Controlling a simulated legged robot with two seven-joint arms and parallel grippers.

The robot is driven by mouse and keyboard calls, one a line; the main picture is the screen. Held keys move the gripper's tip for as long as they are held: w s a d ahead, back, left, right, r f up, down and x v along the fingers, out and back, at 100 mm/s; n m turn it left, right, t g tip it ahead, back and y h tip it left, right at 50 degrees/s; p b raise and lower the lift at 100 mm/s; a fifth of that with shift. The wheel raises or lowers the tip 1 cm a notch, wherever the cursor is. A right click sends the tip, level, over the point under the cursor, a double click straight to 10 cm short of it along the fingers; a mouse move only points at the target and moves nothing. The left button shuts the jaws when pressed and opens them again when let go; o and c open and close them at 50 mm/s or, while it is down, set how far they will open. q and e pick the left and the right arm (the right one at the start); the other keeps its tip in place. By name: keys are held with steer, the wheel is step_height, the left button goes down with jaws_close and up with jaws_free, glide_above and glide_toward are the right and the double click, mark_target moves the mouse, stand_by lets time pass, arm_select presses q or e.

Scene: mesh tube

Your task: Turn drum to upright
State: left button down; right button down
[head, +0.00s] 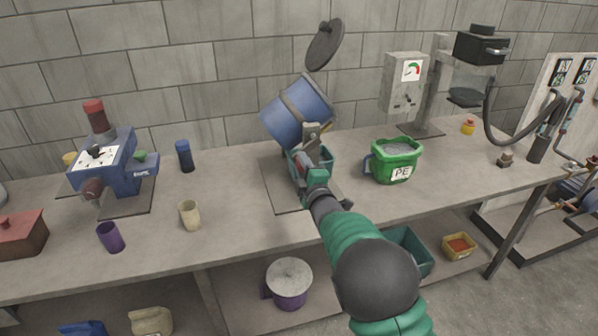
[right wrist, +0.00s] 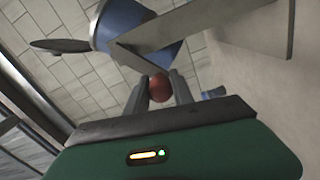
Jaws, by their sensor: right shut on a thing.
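The blue drum (head: 292,113) sits tilted on its stand on the bench, with a lighter band around it. It also shows in the right wrist view (right wrist: 122,22). A dark round lid (head: 324,45) stands out above the drum and shows again in the right wrist view (right wrist: 60,46). My right gripper (head: 306,160) is in front of the drum, low by its stand. In the right wrist view its fingers (right wrist: 160,90) are shut on a red ball knob (right wrist: 160,86). The knob's shaft is mostly hidden. My left gripper is not in view.
A green bucket marked PE (head: 398,162) stands just right of the drum. A grey control box (head: 404,82) is behind. A blue machine (head: 112,165) and cups stand left. The bench front (head: 255,230) is clear.

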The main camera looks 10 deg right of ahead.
steer(key=d+f+n+b, duration=0.3)
steer(key=d+n+b, duration=0.2)
steer(key=n+b, duration=0.5)
steer(key=shift+d+f+n, duration=0.25)
steer(key=shift+f+n, duration=0.05)
steer(key=shift+n, duration=0.1)
steer(key=shift+w+d, duration=0.1)
steer(key=c, duration=1.1)
jaws_free()
steer(key=shift+w+r, duration=0.1)
steer(key=shift+r, duration=0.2)
